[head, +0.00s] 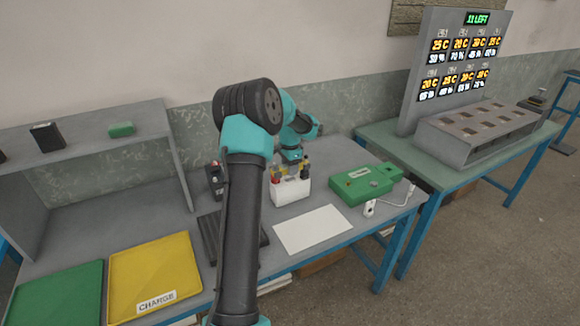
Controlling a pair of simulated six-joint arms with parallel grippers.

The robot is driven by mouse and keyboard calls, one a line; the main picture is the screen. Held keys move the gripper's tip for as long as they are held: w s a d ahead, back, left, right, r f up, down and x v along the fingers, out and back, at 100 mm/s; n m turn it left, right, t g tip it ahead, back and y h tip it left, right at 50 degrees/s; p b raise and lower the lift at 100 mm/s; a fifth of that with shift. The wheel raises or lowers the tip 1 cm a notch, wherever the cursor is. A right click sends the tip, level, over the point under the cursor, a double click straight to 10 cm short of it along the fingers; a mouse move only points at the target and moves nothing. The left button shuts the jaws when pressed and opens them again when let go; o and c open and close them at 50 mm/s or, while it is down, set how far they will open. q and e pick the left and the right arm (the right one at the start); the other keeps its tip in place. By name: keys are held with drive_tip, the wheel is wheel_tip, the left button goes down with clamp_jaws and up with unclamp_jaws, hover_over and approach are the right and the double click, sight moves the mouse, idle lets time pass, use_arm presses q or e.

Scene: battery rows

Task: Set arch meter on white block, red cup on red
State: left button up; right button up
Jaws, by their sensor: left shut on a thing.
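A white block (291,190) stands on the grey bench, with several small red, yellow and dark things upright in or behind it. My left arm reaches over the bench, and its gripper (301,161) is low, just behind or above this block. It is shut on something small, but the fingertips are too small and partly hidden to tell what. A small black device with a reddish mark (214,180) stands left of the block, partly behind my arm. I cannot make out an arch-shaped meter or a red cup for certain. My right gripper is not in view.
A green box (362,184) with a white cable lies right of a white sheet (311,230). A yellow CHARGE tray (150,265) and a green tray (57,295) lie front left. A slotted grey rack (470,150) and a display board (425,60) stand on the right table.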

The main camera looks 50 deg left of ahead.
use_arm(q)
drive_tip(key=shift+f, duration=0.4)
drive_tip(key=o, duration=1.2)
drive_tip(key=shift+r, duration=0.1)
wheel_tip(320, 180, up, 17)
idle(0.7)
